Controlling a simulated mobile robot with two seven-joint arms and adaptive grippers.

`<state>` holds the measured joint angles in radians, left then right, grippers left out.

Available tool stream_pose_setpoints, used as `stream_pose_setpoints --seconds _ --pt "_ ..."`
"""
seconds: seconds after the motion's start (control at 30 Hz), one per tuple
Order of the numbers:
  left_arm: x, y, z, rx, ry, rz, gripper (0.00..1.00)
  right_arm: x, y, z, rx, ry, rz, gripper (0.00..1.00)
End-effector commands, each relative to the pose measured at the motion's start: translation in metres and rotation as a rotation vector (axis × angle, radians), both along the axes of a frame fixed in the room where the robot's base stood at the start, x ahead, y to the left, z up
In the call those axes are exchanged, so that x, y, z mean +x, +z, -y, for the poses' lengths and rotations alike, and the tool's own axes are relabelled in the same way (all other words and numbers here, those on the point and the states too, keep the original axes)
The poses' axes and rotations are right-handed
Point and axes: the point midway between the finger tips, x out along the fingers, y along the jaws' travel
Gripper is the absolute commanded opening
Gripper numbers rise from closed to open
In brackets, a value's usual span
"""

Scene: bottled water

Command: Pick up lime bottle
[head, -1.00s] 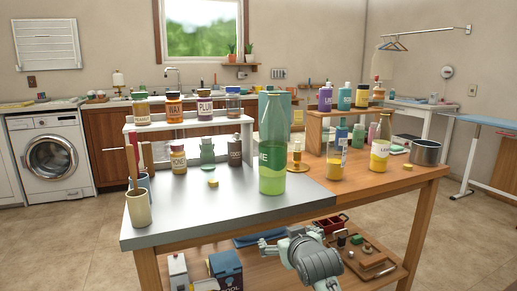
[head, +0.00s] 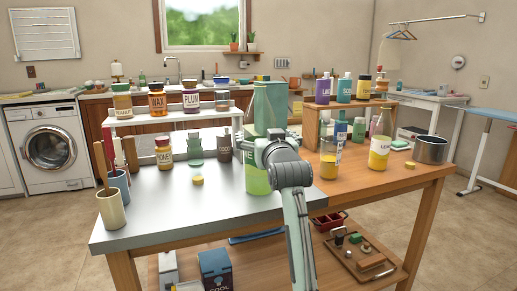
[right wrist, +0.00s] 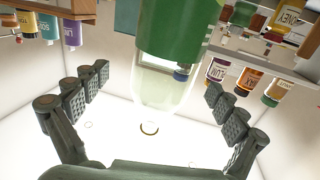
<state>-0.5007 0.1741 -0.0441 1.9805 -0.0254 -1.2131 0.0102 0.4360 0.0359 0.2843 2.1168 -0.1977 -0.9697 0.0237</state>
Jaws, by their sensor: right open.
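The lime bottle (head: 258,181) is tall and green, with a pale upper part and white lettering on its label. It stands upright near the front middle of the table. My right gripper (head: 270,148) is in front of its middle and hides part of it and its label. In the right wrist view the bottle (right wrist: 180,35) appears upside down, between the two spread fingers of my right gripper (right wrist: 158,82). The gripper is open, with visible gaps on both sides of the bottle. My left gripper is not in view.
A yellow-filled beaker (head: 328,165) and a lemon bottle (head: 379,153) stand to the right. A riser (head: 150,128) with several jars is behind. A cup with brushes (head: 111,210) stands at the left edge.

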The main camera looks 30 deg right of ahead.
Motion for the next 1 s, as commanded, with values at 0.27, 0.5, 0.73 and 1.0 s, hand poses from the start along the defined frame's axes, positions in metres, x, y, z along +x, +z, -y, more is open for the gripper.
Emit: stream_pose_setpoints --seconds 0.27,0.5,0.73,1.0 --pt "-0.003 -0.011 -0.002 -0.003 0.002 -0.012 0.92 0.039 0.0 0.011 0.0 0.0 0.0 0.97" --pt "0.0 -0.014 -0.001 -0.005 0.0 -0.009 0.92 0.045 0.0 0.014 0.0 0.001 0.0 0.97" --pt "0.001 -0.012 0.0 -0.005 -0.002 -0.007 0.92 0.045 -0.001 0.014 0.0 0.001 0.0 0.79" --pt "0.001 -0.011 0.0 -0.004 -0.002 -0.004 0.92 0.045 -0.001 0.014 0.0 0.001 -0.001 0.46"
